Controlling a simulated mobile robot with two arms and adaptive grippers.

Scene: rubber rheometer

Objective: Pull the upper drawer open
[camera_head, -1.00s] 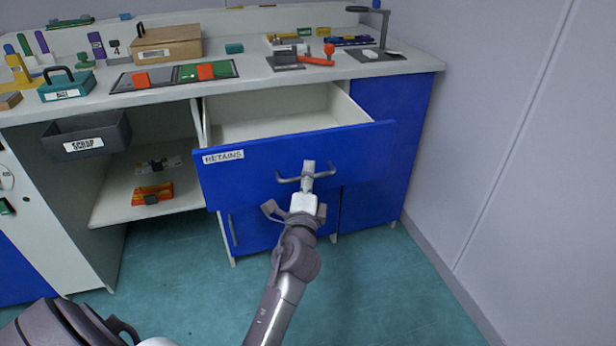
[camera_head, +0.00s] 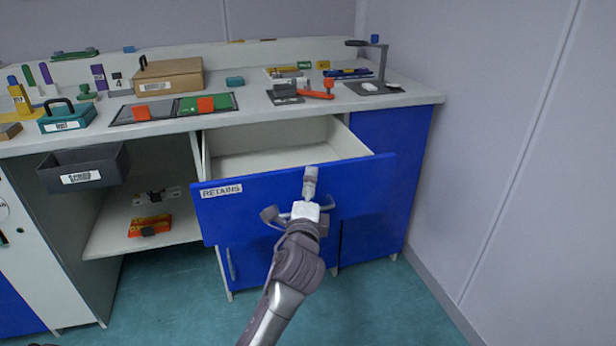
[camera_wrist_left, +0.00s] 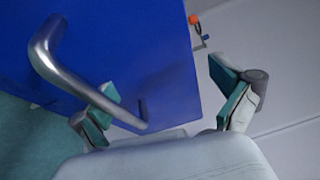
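The upper drawer, a blue front labelled "RETAINS" (camera_head: 270,195), stands well out from the cabinet, with its pale, empty interior (camera_head: 280,145) visible. Its grey bar handle (camera_head: 330,204) is partly hidden behind my left gripper (camera_head: 298,218) in the head view. In the left wrist view the handle (camera_wrist_left: 68,72) runs diagonally from the left, its lower end near the gap between the fingers. My left gripper (camera_wrist_left: 170,108) is open there, its teal-padded fingers spread apart. Whether a finger touches the bar cannot be told. My right gripper is not in view.
The white worktop (camera_head: 260,118) above carries a cardboard box (camera_head: 165,78), sample boards and tools. A grey scrap bin (camera_head: 85,168) hangs at left above an open shelf (camera_head: 110,235). A lower blue door has a vertical handle (camera_head: 230,265). A wall (camera_head: 500,150) stands close at right; floor in front is clear.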

